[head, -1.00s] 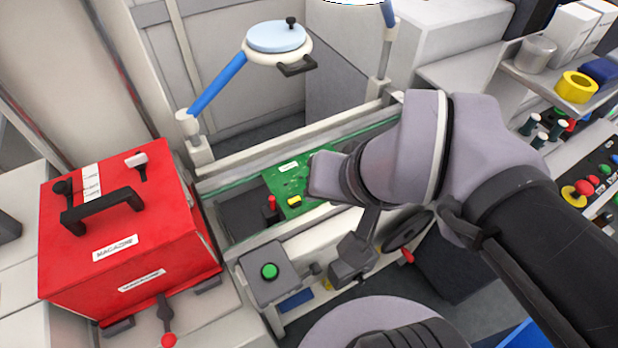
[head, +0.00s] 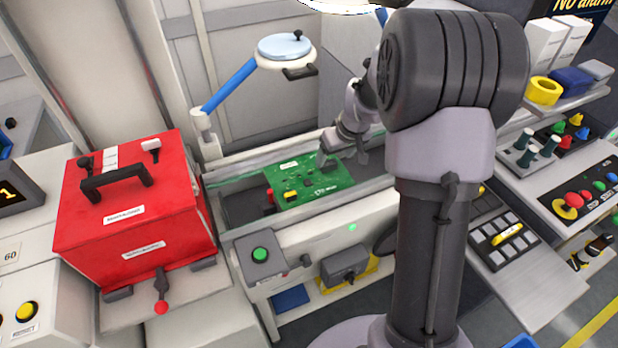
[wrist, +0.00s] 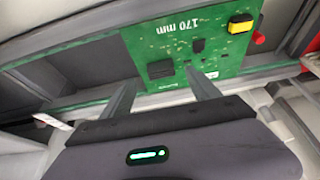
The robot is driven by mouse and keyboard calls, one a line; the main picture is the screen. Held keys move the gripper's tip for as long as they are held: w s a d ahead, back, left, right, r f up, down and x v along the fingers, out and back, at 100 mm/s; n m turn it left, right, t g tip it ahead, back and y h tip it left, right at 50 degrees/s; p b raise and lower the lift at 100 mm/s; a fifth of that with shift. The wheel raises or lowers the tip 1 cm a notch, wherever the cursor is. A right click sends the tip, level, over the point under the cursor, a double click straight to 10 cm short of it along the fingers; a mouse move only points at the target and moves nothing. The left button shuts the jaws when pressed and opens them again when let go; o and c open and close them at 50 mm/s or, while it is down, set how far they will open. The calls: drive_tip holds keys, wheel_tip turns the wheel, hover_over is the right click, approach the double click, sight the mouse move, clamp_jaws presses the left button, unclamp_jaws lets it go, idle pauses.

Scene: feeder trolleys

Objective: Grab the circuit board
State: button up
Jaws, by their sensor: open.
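The green circuit board (head: 312,184) lies flat across the conveyor rails, with dark components, a yellow part and a white label. In the wrist view the board (wrist: 215,45) fills the upper middle and carries the print "170 mm". My gripper (head: 326,160) is at the board's far edge in the head view. In the wrist view my gripper (wrist: 160,88) is open, its two grey fingers apart and reaching to the board's near edge. Nothing is held between them. Whether the fingertips touch the board I cannot tell.
A red magazine box (head: 130,215) with a black handle stands left of the conveyor. A small red post (head: 268,196) rises beside the board. A magnifier lamp (head: 285,50) on a blue arm hangs behind. A button panel (head: 590,190) is at the right.

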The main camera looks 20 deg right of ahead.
sight(330, 164)
drive_tip(key=b+x, duration=0.2)
drive_tip(key=x, duration=0.3)
drive_tip(key=shift+w+f, duration=0.2)
drive_tip(key=shift+f, duration=0.05)
drive_tip(key=shift+r, duration=0.1)
drive_tip(key=shift+c, duration=1.1)
clamp_jaws()
